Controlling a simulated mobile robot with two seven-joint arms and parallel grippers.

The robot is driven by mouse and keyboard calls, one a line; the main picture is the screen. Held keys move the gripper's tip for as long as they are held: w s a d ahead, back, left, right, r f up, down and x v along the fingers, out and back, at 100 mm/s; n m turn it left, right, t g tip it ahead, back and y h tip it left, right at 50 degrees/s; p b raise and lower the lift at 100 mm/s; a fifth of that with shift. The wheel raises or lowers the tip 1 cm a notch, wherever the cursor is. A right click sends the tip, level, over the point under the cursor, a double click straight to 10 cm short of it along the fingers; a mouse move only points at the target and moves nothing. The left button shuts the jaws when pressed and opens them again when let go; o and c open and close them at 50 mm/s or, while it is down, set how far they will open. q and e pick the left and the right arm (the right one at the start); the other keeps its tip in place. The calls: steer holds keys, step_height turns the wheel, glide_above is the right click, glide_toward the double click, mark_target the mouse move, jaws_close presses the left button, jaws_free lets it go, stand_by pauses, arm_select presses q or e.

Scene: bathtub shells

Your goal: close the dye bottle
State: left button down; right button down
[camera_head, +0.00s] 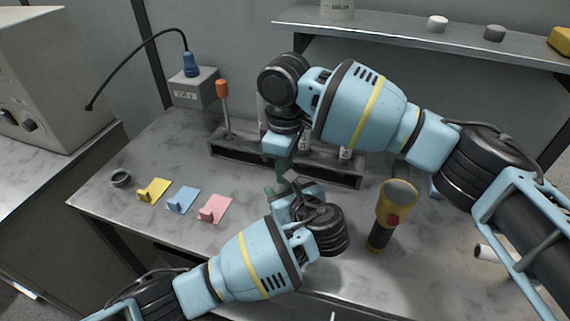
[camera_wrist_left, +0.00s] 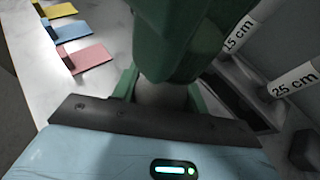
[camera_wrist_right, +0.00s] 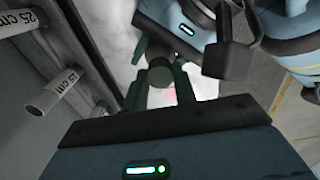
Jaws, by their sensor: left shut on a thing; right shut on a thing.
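My left gripper (camera_head: 273,191) and my right gripper (camera_head: 282,168) meet above the middle of the bench, the right one pointing down from above. In the left wrist view, my left gripper's green fingers are shut on a pale rounded body, which I take for the dye bottle (camera_wrist_left: 162,96). The right gripper's large green fingers stand right over it. In the right wrist view, my right gripper's fingers are shut on a small dark green round piece, seemingly the bottle's cap (camera_wrist_right: 160,76). Fingers hide most of both, so I cannot tell whether cap and bottle touch.
A dark rack (camera_head: 235,150) with labelled tubes stands behind the grippers. Yellow (camera_head: 154,190), blue (camera_head: 182,199) and pink (camera_head: 216,208) tags and a dark ring (camera_head: 121,178) lie left. A shelf (camera_head: 430,45) overhangs the back.

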steer(key=c, duration=1.1)
jaws_free()
steer(key=shift+o, duration=0.2)
step_height(320, 180, up, 12)
arm_select(q)
steer(key=c, duration=0.7)
jaws_free()
